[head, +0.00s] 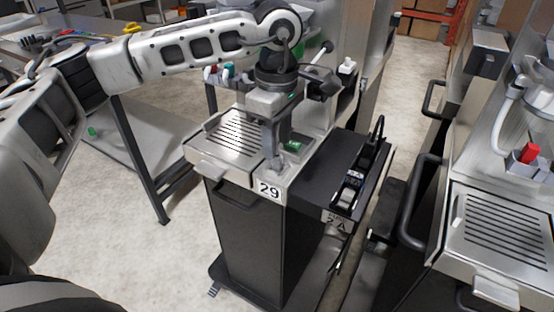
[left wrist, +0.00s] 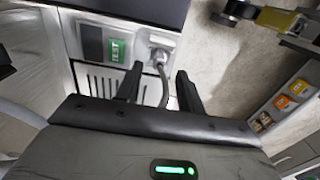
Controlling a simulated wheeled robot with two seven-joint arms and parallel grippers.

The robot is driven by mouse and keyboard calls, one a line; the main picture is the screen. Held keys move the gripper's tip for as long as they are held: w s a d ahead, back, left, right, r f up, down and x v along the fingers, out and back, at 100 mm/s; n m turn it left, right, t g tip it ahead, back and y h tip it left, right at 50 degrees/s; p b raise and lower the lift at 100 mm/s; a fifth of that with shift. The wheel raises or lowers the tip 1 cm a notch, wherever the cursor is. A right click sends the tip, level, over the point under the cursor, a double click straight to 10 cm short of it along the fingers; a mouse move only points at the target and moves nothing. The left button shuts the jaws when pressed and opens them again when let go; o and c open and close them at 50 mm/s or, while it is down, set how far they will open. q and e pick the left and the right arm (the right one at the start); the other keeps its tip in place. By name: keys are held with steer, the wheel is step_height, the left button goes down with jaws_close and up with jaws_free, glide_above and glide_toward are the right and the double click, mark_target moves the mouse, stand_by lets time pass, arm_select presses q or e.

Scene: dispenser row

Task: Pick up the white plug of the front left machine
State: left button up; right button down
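The front left machine (head: 222,140) has a slotted metal tray top and a label reading 29. My left gripper (head: 276,160) points down over its right part, close to the panel with the green TEST button (head: 295,146). In the left wrist view, the whitish plug (left wrist: 160,42) sits in a panel beside the green TEST button (left wrist: 117,50), with a grey cable curving from it. My left gripper (left wrist: 158,84) is open there, its fingers either side of the cable and apart from the plug. In the head view the plug cannot be made out behind the gripper. My right gripper is not in view.
A dark shelf (head: 312,168) labelled 2A adjoins the machine on the right. A machine with a red plug (head: 529,152) and slotted tray (head: 492,220) stands at the right. A white plug-like piece (head: 347,65) shows farther back. A workbench (head: 50,45) stands at the back left.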

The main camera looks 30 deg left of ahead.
arm_select(q)
step_height(320, 180, down, 2)
steer(key=shift+a+f, duration=0.1)
steer(key=shift+f, duration=0.55)
jaws_close()
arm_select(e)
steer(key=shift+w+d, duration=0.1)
arm_select(q)
steer(key=shift+r, duration=0.1)
steer(key=shift+r, duration=0.5)
steer(key=s+d+r+b, duration=0.3)
steer(key=s+d+r, duration=0.3)
steer(key=s+r, duration=0.6)
steer(key=shift+s+d, duration=0.2)
steer(key=shift+d, duration=0.15)
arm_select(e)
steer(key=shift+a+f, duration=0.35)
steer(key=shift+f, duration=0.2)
